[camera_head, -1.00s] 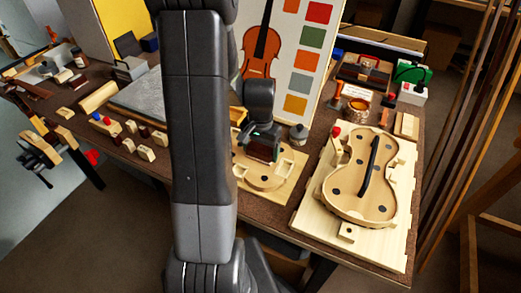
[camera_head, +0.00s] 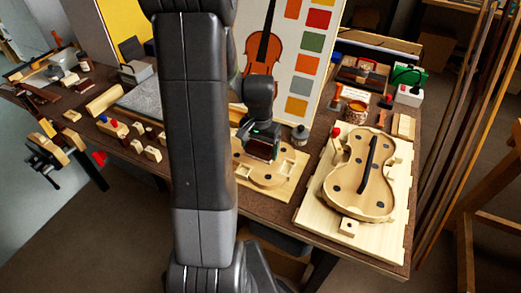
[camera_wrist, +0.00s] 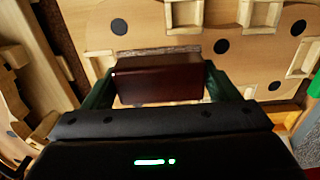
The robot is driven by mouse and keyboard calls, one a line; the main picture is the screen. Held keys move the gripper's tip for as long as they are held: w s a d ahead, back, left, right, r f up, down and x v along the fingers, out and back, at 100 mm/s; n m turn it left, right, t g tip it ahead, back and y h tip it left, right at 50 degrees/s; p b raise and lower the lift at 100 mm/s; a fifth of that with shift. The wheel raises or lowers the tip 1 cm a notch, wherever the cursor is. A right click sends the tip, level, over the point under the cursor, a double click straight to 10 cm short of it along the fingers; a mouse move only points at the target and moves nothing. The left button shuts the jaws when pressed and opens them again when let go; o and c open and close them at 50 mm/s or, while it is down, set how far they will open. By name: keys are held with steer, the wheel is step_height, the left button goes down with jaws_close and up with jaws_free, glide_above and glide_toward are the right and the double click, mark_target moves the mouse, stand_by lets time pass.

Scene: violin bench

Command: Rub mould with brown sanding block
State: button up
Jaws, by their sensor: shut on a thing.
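My gripper (camera_head: 262,132) is shut on the brown sanding block (camera_head: 261,149), a dark reddish-brown bar. The block also shows between my green fingers in the wrist view (camera_wrist: 158,82). The mould (camera_head: 268,178), a flat pale violin-shaped board with dark round holes and square cut-outs, lies on the bench under the gripper. Its wood fills much of the upper wrist view (camera_wrist: 205,16). My arm hides its left part in the head view. The block is over or on the mould; I cannot tell whether they touch.
A second violin form (camera_head: 345,190) with a black bar lies on a pale board (camera_head: 399,225) to the right. A small grey-topped jar (camera_head: 300,135) stands close behind the gripper. Several small blocks lie left of my arm. A violin poster (camera_head: 310,50) stands behind.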

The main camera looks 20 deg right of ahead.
steer(key=shift+r+p, duration=1.4)
steer(key=shift+r, duration=0.85)
steer(key=shift+w, duration=0.1)
